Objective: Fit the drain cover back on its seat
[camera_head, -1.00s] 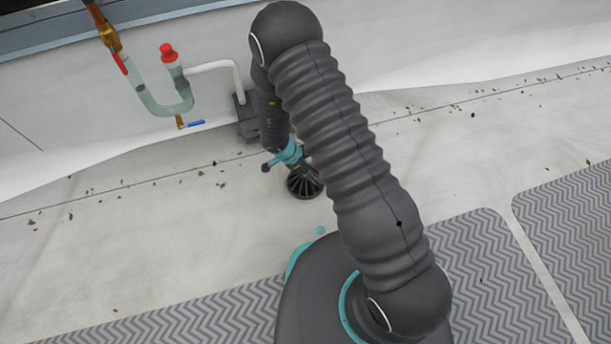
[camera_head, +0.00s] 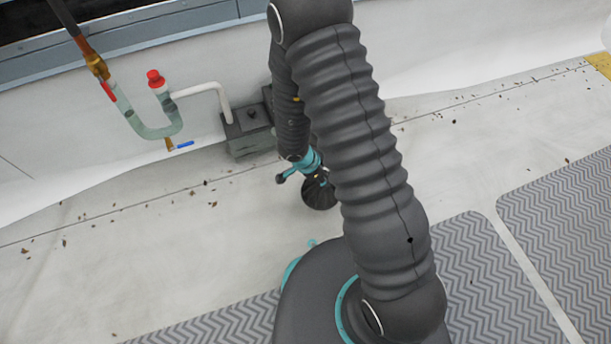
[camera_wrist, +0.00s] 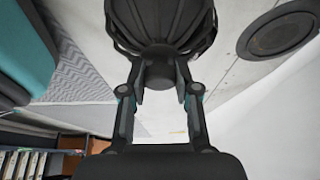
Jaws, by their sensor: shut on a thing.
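The drain cover (camera_head: 320,194) is a black, ribbed, domed basket. My gripper (camera_wrist: 160,82) is shut on the narrow end of the cover, which also fills the top of the wrist view (camera_wrist: 160,22). In the head view the cover hangs from my wrist, partly behind my arm, and looks tilted. Its exact height above the floor I cannot tell. A dark round ring with a grey centre, which looks like the drain seat (camera_wrist: 281,29), lies in the pale floor at the wrist view's upper right, apart from the cover. I cannot make out the seat in the head view.
A grey box (camera_head: 247,132) stands against the white wall, with a white pipe (camera_head: 207,89) running to a U-shaped trap (camera_head: 157,128). Grey zigzag mats (camera_head: 566,216) cover the near floor. Small debris is scattered on the pale floor. The floor left of the cover is otherwise clear.

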